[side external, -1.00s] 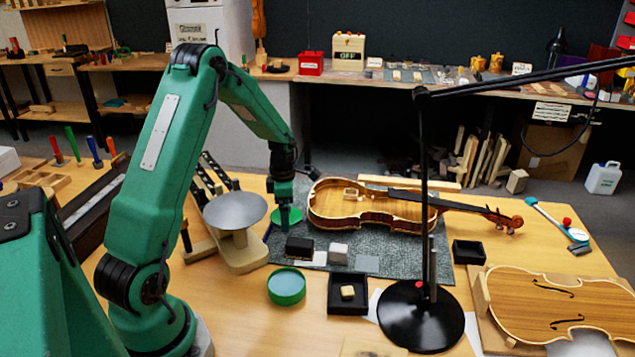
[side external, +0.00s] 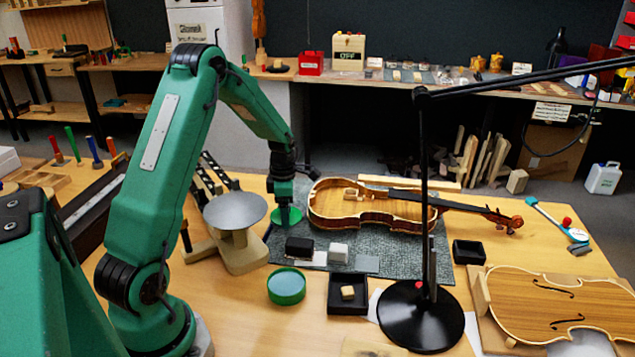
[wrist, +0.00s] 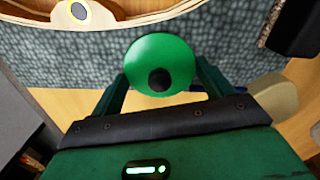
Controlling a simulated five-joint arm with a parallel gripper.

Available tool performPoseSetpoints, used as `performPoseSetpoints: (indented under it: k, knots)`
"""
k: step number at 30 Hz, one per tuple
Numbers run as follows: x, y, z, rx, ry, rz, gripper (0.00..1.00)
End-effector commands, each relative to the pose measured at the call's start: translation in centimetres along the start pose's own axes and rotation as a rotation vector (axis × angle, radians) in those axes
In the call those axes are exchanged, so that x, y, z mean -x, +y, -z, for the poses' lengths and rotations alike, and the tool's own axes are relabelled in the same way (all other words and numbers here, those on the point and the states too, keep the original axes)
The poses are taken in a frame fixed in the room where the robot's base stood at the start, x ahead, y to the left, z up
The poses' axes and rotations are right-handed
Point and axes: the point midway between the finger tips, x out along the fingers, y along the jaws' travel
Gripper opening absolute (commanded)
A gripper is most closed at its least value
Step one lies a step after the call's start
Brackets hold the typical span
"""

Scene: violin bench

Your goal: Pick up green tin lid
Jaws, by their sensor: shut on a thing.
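The green tin lid (wrist: 160,55) is a round green disc with a dark knob in its middle. In the wrist view it sits between the two fingers of my gripper (wrist: 160,82), which is shut on it. In the side view the lid (side external: 291,216) is below my gripper (side external: 284,205), by the left edge of the grey mat and left of the violin body. I cannot tell whether the lid touches the mat. A round green tin (side external: 287,287) with a pale blue inside stands on the bench in front of the mat.
The open violin body (side external: 365,218) lies just right of my gripper. A scale with a grey pan (side external: 235,210) stands close on the left. A black block (side external: 299,247), a white block (side external: 338,252) and a black tray (side external: 333,305) are in front. A black lamp (side external: 425,325) stands at right.

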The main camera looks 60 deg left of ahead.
Motion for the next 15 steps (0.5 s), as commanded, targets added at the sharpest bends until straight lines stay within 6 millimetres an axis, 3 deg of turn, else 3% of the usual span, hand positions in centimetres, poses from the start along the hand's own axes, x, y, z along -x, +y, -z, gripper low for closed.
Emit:
performPoseSetpoints:
  k: [8, 14, 15]
  knots:
    - [1.5, 0.1, 0.0, 0.0, -0.001, -0.003, 0.57]
    - [4.3, 0.1, -0.1, 0.0, -0.002, -0.004, 0.57]
    - [4.6, -0.7, -0.5, -0.003, -0.001, -0.002, 0.57]
